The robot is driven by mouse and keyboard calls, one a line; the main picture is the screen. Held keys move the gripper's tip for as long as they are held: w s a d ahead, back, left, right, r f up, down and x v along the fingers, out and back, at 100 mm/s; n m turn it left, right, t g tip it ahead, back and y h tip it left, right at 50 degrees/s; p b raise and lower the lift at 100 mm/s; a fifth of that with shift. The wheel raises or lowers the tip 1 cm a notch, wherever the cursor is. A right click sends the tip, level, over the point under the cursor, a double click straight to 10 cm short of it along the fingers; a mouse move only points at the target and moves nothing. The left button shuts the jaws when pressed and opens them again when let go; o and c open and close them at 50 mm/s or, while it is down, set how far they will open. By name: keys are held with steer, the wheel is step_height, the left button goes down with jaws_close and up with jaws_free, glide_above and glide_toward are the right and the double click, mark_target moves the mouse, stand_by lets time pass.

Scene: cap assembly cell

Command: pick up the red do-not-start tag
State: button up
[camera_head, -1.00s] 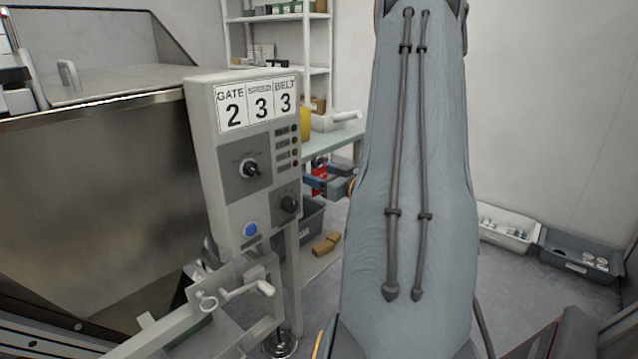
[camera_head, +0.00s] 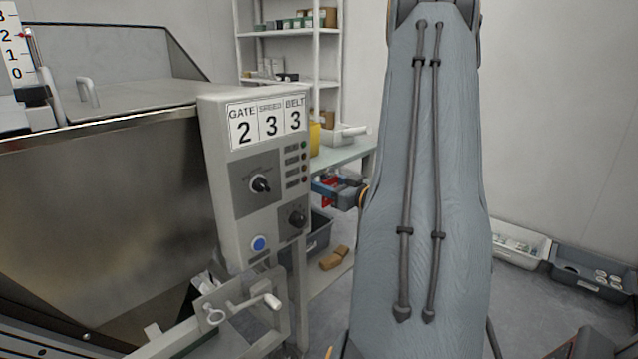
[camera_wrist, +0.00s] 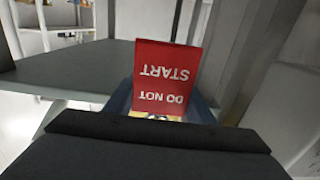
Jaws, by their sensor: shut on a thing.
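The red do-not-start tag (camera_wrist: 166,80) stands in the middle of the wrist view, its white lettering upside down. My gripper (camera_wrist: 160,118) is shut on the tag's lower part in that view. In the head view my gripper (camera_head: 335,188) shows just right of the control panel, with a bit of the red tag (camera_head: 328,183) between its fingers. My arm and the panel hide much of the area around it.
The control panel (camera_head: 240,190) with its knobs and blue button stands close left of my gripper. A pale green table (camera_head: 345,155) is behind it. A dark bin (camera_head: 319,232) and brown blocks (camera_head: 334,258) are below. Shelves (camera_head: 288,85) stand at the back.

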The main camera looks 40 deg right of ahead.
steer(key=s+d+p, duration=0.1)
steer(key=s+p, duration=0.2)
steer(key=s, duration=1.4)
steer(key=shift+s+d, duration=0.15)
steer(key=shift+d, duration=0.05)
